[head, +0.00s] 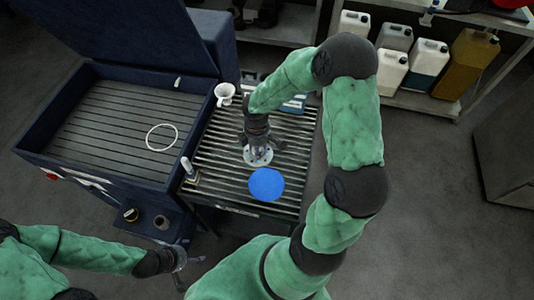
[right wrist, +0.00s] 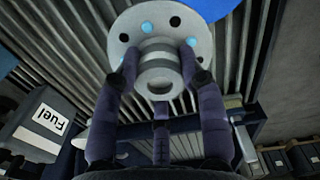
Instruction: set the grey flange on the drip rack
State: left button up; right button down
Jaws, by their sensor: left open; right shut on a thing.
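The grey flange (head: 259,158) is a round plate with bolt holes and a central hub. My right gripper (head: 257,143) is shut on it above the slatted drip rack (head: 216,150). In the right wrist view the fingers close around the hub of the flange (right wrist: 160,28), with the rack's slats behind it. I cannot tell whether the flange touches the slats. A flat blue disc (head: 266,184) is on the rack, just nearer than the flange. My left gripper (head: 180,262) is open and empty, low at the left, in front of the rack and basin.
A dark blue wash basin (head: 40,119) with a raised lid stands left of the rack, holding a white ring (head: 149,140). A white cup-like part (head: 224,92) is at the rack's back left corner. Several jugs (head: 426,60) stand on a shelf behind. Slats right of the flange look clear.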

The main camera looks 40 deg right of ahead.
aim_at(267, 155)
jog(key=d+f, duration=0.3)
jog(key=f, duration=0.1)
jog(key=shift+s+d+f, duration=0.15)
jog(key=shift+d+f, duration=0.2)
jog(key=shift+f, duration=0.05)
jog(key=shift+d+f+b, duration=0.2)
jog(key=shift+f+b, duration=0.15)
jog(key=shift+f, duration=1.4)
jog(key=shift+f, duration=0.15)
jog(key=c, duration=0.7)
grip_release()
jog(key=shift+c, duration=0.2)
